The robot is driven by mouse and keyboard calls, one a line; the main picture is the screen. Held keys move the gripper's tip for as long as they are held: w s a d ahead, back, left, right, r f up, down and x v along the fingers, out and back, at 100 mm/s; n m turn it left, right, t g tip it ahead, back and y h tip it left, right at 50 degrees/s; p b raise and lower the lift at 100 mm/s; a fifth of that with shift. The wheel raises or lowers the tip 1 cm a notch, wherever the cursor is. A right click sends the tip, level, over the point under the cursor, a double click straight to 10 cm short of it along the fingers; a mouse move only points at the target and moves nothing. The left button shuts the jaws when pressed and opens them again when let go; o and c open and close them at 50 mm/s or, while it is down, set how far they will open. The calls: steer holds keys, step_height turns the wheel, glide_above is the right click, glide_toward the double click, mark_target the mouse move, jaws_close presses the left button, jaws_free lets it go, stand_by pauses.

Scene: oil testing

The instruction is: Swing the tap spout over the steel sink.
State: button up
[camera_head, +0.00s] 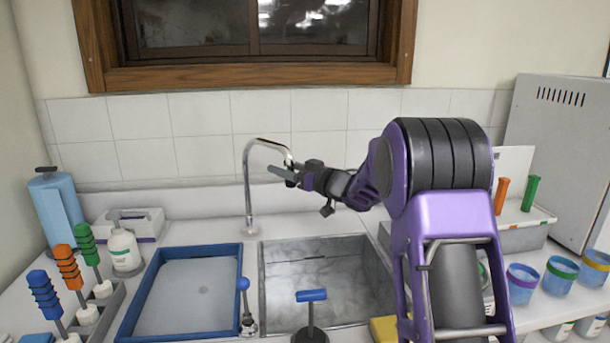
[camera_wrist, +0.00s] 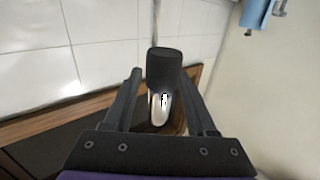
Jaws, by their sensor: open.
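The chrome tap (camera_head: 247,190) stands upright behind the sink's left rim, and its spout (camera_head: 264,141) arches to the right in the head view. The steel sink (camera_head: 320,277) is set into the counter, empty. My gripper (camera_head: 283,172) is at the spout's down-turned end. In the wrist view my gripper (camera_wrist: 161,76) is open, with a finger on each side of the spout end (camera_wrist: 164,68), which has a dark tip and a chrome part below it. I cannot tell whether a finger touches it, or exactly what lies below the spout end.
A blue-rimmed tray (camera_head: 190,290) lies left of the sink. A blue-handled lever (camera_head: 311,297) and a blue-knobbed one (camera_head: 243,286) stand at the front. A white bottle (camera_head: 125,250) stands at left; several blue cups (camera_head: 561,275) stand at right. The tiled wall (camera_head: 190,115) is close behind the tap.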

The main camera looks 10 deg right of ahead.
steer(key=v, duration=1.6)
steer(key=shift+s+d, duration=0.2)
steer(key=shift+s, duration=0.2)
